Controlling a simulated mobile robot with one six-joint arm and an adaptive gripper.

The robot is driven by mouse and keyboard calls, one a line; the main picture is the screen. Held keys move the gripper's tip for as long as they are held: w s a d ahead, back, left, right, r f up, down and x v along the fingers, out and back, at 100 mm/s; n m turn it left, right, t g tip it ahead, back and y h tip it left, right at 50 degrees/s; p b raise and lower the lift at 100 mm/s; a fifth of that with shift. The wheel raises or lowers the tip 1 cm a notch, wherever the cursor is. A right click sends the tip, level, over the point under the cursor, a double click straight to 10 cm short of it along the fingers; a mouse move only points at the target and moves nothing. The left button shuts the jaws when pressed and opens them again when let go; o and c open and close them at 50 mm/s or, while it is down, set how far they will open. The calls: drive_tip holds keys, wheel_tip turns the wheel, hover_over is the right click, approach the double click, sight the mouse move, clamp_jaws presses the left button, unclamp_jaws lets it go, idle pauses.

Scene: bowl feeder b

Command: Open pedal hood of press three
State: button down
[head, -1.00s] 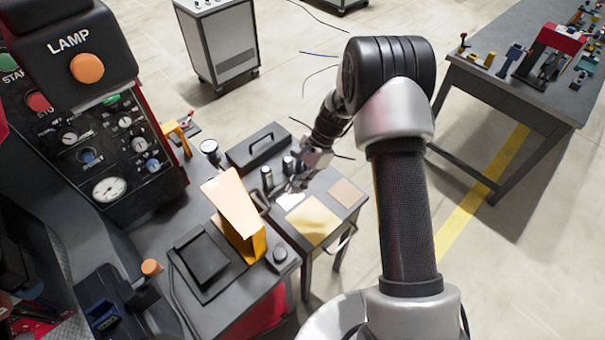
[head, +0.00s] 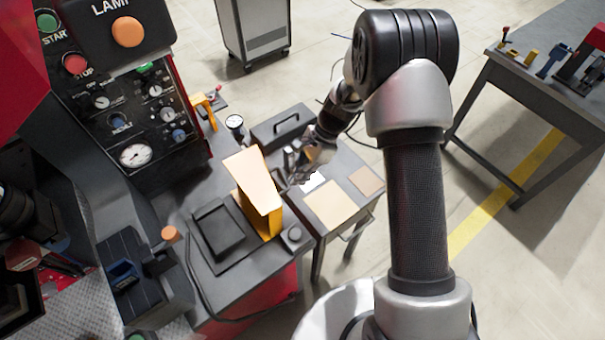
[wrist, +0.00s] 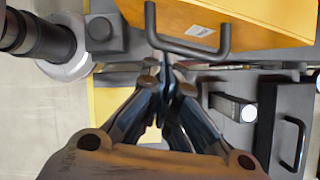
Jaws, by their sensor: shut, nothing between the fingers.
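The orange-yellow hood (head: 258,190) stands tilted upright beside a black pad on the press bench in the head view. In the wrist view its orange face (wrist: 255,12) fills the top, with a white label and a dark bar handle (wrist: 192,48). My gripper (wrist: 166,66) is shut and empty, its fingertips close by the left part of that handle. I cannot tell whether they touch it. In the head view my gripper (head: 298,176) is small, just right of the hood, and its tips are hard to make out.
A control panel (head: 135,110) with gauges and buttons rises at left. A small side table (head: 352,207) carries flat plates. Floor at right is open, before another workbench (head: 540,95).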

drive_tip(key=shift+t+h, duration=0.5)
drive_tip(key=shift+h, duration=0.3)
drive_tip(key=a+r+p, duration=0.1)
drive_tip(key=s+a+r+p, duration=0.2)
drive_tip(key=r, duration=0.1)
drive_tip(key=shift+s+a+p, duration=0.25)
drive_tip(key=shift+a+p, duration=0.05)
drive_tip(key=shift+f, duration=0.2)
drive_tip(key=shift+d, duration=0.1)
drive_tip(key=shift+w+d+f, duration=0.1)
drive_tip(key=shift+w+d, duration=0.05)
drive_tip(key=shift+d, duration=0.05)
drive_tip(key=w+d+r, duration=0.3)
drive_tip(key=d+r, duration=0.4)
drive_tip(key=shift+w+d+r+p, duration=0.2)
drive_tip(key=shift+d+r+p, duration=0.1)
drive_tip(key=shift+r, duration=0.1)
